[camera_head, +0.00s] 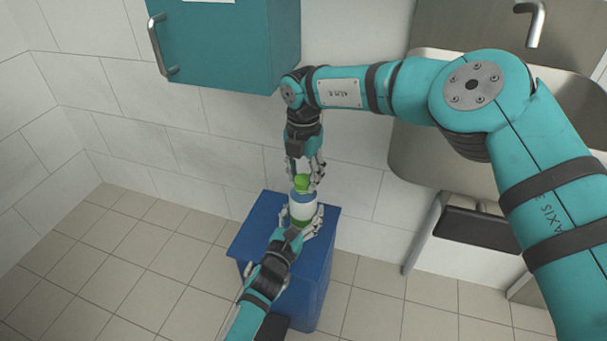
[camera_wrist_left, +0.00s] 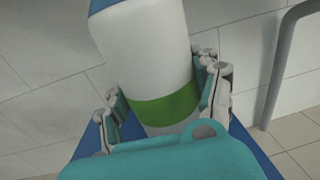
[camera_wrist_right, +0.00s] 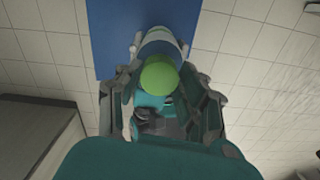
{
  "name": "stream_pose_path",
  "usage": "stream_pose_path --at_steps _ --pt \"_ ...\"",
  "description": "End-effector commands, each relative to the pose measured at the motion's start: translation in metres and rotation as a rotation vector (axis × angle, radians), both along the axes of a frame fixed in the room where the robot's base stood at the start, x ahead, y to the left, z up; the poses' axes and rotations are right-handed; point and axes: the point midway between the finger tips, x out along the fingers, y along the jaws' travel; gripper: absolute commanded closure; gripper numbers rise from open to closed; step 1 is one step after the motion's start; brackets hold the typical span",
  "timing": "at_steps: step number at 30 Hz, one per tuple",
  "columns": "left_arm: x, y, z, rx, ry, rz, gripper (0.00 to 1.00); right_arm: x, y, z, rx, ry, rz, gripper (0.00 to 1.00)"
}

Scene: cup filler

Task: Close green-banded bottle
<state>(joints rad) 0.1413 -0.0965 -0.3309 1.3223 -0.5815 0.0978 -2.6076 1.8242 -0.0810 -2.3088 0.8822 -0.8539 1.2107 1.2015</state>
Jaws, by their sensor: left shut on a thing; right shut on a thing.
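The white bottle (camera_head: 302,208) has a blue top part and a green band (camera_wrist_left: 166,108) low on its body. My left gripper (camera_head: 300,217) is shut around its lower body and holds it roughly upright above a blue bin. A green cap (camera_head: 301,183) is at the bottle's top, lined up with it; it also shows in the right wrist view (camera_wrist_right: 159,75). My right gripper (camera_head: 304,171) comes down from above and is shut on the cap. I cannot tell whether the cap is seated on the neck.
The blue bin (camera_head: 325,235) stands on the tiled floor against the wall below both grippers. A teal cabinet (camera_head: 225,45) with a handle hangs at the upper left. A steel sink (camera_head: 415,155) is on the right. The floor at the left is clear.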

Motion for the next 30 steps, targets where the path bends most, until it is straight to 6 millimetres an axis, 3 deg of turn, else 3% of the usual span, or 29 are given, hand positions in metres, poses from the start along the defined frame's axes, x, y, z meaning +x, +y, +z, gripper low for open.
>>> stream_pose_path --at_steps 7,8,13,23,30 --pt "-0.001 0.000 -0.002 0.001 0.003 0.000 1.00 0.000 0.000 0.001 0.001 -0.002 -0.002 0.71" --pt "0.000 0.000 -0.002 0.002 0.003 0.000 1.00 0.001 0.000 0.001 0.001 -0.002 -0.002 0.59" --pt "0.000 0.000 -0.002 0.001 0.003 0.000 1.00 0.000 0.000 0.001 0.001 -0.002 -0.001 0.39" --pt "0.000 0.000 -0.001 0.001 0.003 0.000 1.00 0.000 0.000 0.004 0.001 -0.002 0.000 0.39" --pt "0.000 0.000 -0.001 0.001 0.003 0.000 1.00 0.001 0.000 0.034 0.002 -0.002 0.000 0.39"
